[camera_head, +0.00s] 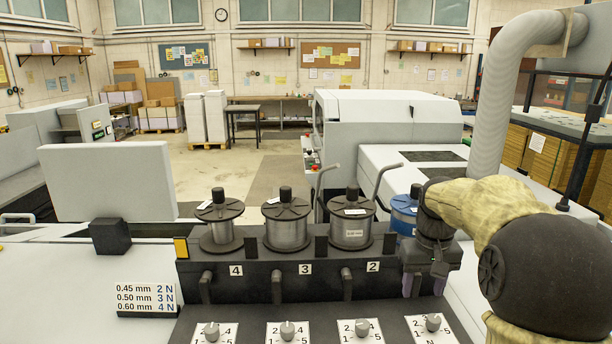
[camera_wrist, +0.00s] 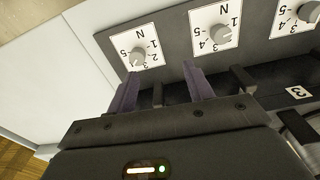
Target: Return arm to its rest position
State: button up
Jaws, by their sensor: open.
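My gripper (camera_head: 424,284) hangs fingers-down at the right end of the black spool stand (camera_head: 262,268), in front of the blue spool (camera_head: 404,214). In the wrist view its two purple fingers (camera_wrist: 160,86) are spread apart with nothing between them. A dial knob (camera_wrist: 138,57) on a white plate lies beyond the fingertips, apart from them. My arm reaches in from the right side of the head view and is bent down at the wrist.
Several spools, such as a grey one (camera_head: 287,220), stand on the rack. Dials (camera_head: 287,331) line the front panel. A wire-size sign (camera_head: 146,298) stands at left. A large grey duct (camera_head: 505,100) rises behind my arm. A white machine (camera_head: 385,125) stands behind.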

jog(key=shift+t, duration=0.4)
jog(key=s+a+f, duration=0.4)
jog(key=f, duration=0.1)
jog(key=s+a+f, duration=0.1)
jog(key=s+f, duration=0.1)
jog(key=shift+s+a+f, duration=0.25)
jog(key=shift+a+f, duration=0.05)
jog(key=shift+a, duration=0.1)
jog(key=s+a+f+t, duration=0.1)
jog(key=s+a+f, duration=0.3)
jog(key=s+f, duration=0.3)
jog(key=s+b, duration=0.1)
jog(key=s, duration=0.2)
jog(key=shift+d, duration=0.1)
jog(key=shift+s, duration=0.2)
jog(key=shift+w, duration=0.1)
dwell(0.5)
